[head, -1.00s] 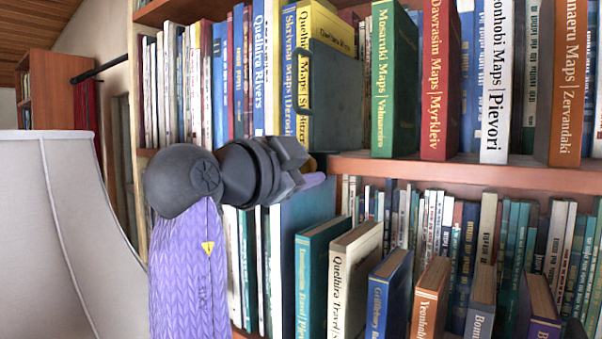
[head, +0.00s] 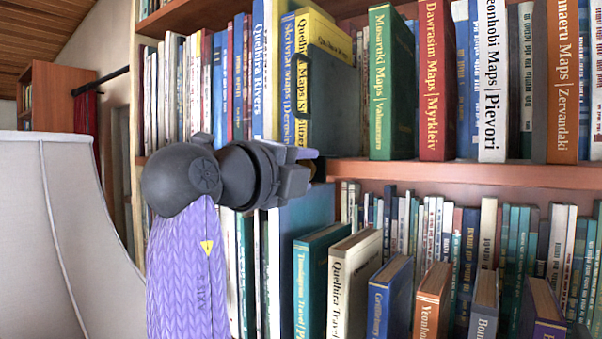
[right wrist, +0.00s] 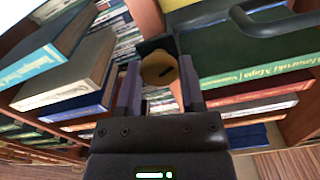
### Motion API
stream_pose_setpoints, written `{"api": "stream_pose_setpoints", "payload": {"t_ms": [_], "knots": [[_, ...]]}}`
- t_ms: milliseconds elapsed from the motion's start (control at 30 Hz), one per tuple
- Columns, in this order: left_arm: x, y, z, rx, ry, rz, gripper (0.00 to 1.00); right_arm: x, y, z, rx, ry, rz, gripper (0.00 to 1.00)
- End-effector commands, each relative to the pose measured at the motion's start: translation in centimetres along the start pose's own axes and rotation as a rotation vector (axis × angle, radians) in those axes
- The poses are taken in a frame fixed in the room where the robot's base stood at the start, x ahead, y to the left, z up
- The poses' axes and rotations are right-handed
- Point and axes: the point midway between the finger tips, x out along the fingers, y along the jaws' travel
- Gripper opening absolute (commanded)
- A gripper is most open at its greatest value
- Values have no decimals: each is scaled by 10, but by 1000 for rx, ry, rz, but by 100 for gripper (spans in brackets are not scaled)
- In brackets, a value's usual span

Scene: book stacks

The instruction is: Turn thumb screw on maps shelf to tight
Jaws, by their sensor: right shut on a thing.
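The thumb screw (right wrist: 158,70) is a rounded brass-coloured knob in front of a dark bracket (right wrist: 155,45) in the right wrist view. My right gripper (right wrist: 159,80) has one purple finger on each side of the knob and is shut on it. How tight the screw is cannot be told. My left gripper is not in view.
Map books, such as a green one (head: 391,85) and a red one (head: 434,85), stand on the shelf above. Travel books (head: 355,275) stick out on the shelf below, close under the gripper. A pale lampshade (head: 60,220) stands at the left.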

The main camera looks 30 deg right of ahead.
Motion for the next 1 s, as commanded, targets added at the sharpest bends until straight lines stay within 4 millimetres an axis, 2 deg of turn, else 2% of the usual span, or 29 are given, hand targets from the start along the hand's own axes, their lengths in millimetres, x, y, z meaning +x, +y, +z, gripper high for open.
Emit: {"api": "stream_pose_setpoints", "payload": {"t_ms": [200,500,1000], "knots": [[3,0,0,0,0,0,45,0,2,0,177,1,3,0],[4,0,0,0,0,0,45,0,3,0,354,2,3,0],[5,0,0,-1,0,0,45,0,3,0,444,2,4,0]]}}
